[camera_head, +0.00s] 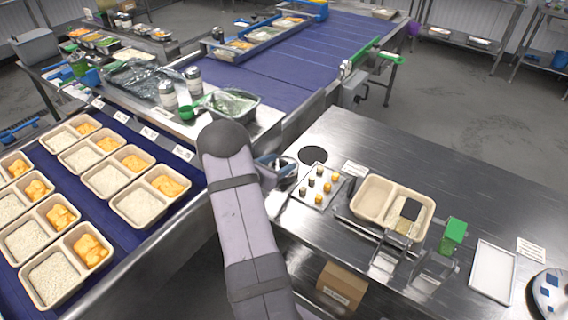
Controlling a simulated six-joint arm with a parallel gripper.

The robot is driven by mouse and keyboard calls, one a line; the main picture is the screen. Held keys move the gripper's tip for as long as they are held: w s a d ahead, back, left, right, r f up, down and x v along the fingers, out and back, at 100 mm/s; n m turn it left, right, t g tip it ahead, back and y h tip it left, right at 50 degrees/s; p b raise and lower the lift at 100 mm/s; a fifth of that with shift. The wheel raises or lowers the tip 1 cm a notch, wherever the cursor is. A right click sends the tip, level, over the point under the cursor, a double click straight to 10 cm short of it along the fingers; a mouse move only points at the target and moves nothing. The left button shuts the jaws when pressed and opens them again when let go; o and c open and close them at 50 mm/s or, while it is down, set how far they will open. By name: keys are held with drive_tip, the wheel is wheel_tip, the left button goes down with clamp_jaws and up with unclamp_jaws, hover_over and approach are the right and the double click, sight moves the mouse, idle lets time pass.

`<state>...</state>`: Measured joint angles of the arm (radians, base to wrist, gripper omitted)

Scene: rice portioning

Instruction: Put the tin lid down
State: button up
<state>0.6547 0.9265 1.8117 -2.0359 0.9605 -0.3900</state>
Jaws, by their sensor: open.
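My gripper (284,170) is open, just past the end of my arm and above the left part of the steel table. My arm partly hides it, and I see nothing clearly held in it. A round white piece with blue squares (549,292) lies at the right edge of the picture, cut off by the frame. It may be the tin or its lid; I cannot tell which. A flat dark disc (313,155) lies on the steel table just right of my gripper; I cannot tell what it is.
A small tray (321,199) with several dark and yellow pieces, a two-part beige container (367,201), a green block (453,235) and a white tray (493,272) stand on the steel table (440,165). Its back right is clear. Rice containers (144,221) fill the blue belt at left.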

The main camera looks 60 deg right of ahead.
drive_tip(key=shift+d+f, duration=0.1)
drive_tip(key=shift+d, duration=0.2)
drive_tip(key=c, duration=1.3)
drive_tip(key=shift+o, duration=0.2)
